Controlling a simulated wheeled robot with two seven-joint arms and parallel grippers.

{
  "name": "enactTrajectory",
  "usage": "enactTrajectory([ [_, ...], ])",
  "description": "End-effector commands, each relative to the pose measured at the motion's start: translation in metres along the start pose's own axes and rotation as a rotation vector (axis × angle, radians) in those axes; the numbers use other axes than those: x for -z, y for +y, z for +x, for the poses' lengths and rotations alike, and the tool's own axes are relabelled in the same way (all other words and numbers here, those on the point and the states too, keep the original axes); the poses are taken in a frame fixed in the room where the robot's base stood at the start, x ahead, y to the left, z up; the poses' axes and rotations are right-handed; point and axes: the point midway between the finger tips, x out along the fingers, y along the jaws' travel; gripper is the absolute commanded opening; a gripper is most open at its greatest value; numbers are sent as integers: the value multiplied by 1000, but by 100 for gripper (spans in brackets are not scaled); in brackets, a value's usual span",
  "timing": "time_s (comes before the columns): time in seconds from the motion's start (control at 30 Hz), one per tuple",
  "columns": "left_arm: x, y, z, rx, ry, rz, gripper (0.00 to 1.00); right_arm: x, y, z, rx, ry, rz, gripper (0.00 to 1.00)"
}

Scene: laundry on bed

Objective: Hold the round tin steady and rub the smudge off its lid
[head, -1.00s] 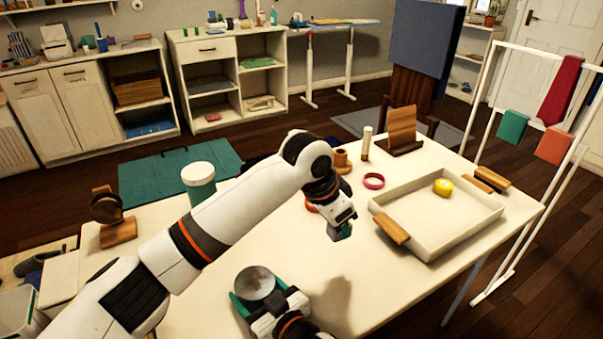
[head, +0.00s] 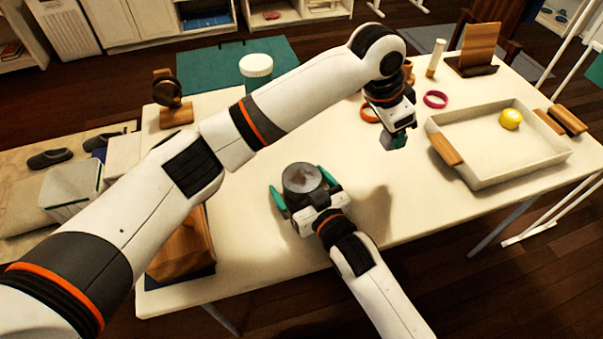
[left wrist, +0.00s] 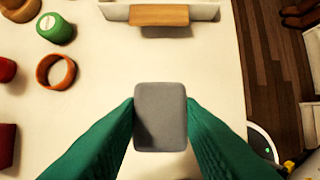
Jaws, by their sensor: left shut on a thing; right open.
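The round tin (head: 303,182) stands on the white table with its grey lid up. A darker, brownish patch shows on the lid; I cannot tell how much of it is smudge and how much is reflection. My right gripper (head: 298,178) is open, with a teal finger on each side of the tin; contact is not clear. My left gripper (head: 394,143) is up and to the right of the tin, above the table. In the left wrist view it (left wrist: 160,108) is shut on a grey block (left wrist: 160,125), which is largely hidden in the head view.
A white tray (head: 487,180) with wooden handles holds a yellow round thing (head: 510,119) at the right. A pink ring (head: 435,99) and an orange ring (head: 369,112) lie behind my left gripper. A white-lidded jar (head: 256,68) stands behind my left arm. Table around the tin is clear.

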Motion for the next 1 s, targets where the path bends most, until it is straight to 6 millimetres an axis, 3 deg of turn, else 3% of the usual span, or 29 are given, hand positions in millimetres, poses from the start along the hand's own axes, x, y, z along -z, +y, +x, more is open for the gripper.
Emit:
enactTrajectory([
  [0.27,0,0,0,0,0,0,7,1,0,-11,0,2,0,97],
  [0.7,0,0,0,0,0,0,7,2,0,-98,0,4,0,97],
  [1.0,0,0,0,0,0,0,7,0,0,-120,0,1,0,97],
])
